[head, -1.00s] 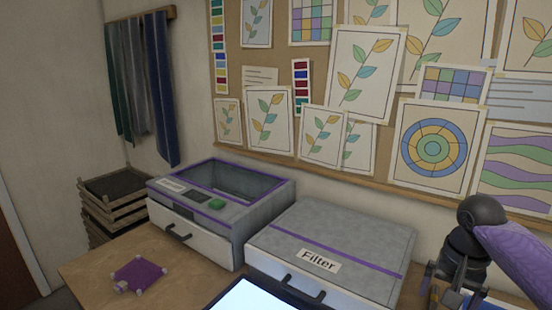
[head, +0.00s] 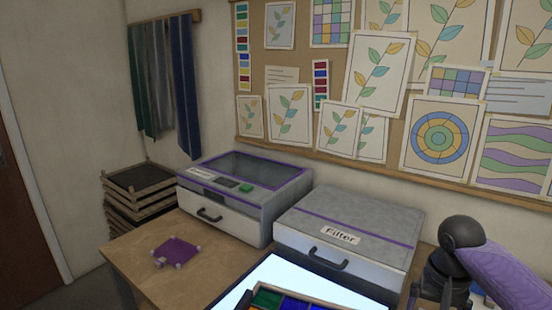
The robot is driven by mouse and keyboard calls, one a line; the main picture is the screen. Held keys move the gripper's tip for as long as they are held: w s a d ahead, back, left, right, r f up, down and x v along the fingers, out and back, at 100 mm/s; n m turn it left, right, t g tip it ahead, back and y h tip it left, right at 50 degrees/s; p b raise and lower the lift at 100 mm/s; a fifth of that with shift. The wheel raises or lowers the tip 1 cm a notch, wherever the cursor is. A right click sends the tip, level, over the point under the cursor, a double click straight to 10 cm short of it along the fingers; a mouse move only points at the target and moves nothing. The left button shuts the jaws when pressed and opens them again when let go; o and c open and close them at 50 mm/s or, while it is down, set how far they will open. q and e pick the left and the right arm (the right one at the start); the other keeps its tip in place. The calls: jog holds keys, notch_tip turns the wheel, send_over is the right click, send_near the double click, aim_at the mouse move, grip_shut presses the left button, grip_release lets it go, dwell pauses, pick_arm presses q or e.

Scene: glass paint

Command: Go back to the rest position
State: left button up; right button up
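My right arm comes in from the right edge in the head view, with a purple sleeve and a dark wrist. Its gripper (head: 452,292) points down at the lower right, and its fingertips are cut off or hidden, so I cannot tell its opening. My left gripper is out of the picture. A lit white panel (head: 252,278) lies at the bottom middle, with part of a wooden-edged tray (head: 335,297) of coloured glass pieces on it.
A grey box with a glass window (head: 275,208) and a grey box labelled "Filter" (head: 360,217) stand against the wall. A purple square with pale corners (head: 175,250) lies on the wooden table (head: 135,240). Stacked wooden trays (head: 140,195) stand at the back left.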

jog(key=s+a+f+n+t+y, duration=0.1)
jog(key=s+a+f+n, duration=0.7)
jog(key=a+f, duration=0.55)
jog(key=s+a+r+t, duration=0.2)
jog(key=s+a, duration=0.1)
jog(key=s, duration=1.1)
jog(key=s+d+f+g+b, duration=0.1)
jog(key=s+f+b, duration=0.15)
jog(key=f, duration=0.95)
jog(key=s+f+g+b, duration=0.1)
jog(key=f+b, duration=0.2)
jog(key=f, duration=0.9)
pick_arm(q)
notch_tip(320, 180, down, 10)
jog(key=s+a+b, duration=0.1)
jog(key=b, duration=0.3)
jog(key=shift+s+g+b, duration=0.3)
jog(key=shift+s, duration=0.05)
pick_arm(e)
jog(key=s+d+f+g+h, duration=0.1)
jog(key=s+d+f, duration=0.2)
jog(key=s+f, duration=1)
jog(key=shift+d+f+n, duration=0.3)
jog(key=shift+f+n, duration=0.1)
jog(key=shift+f, duration=0.25)
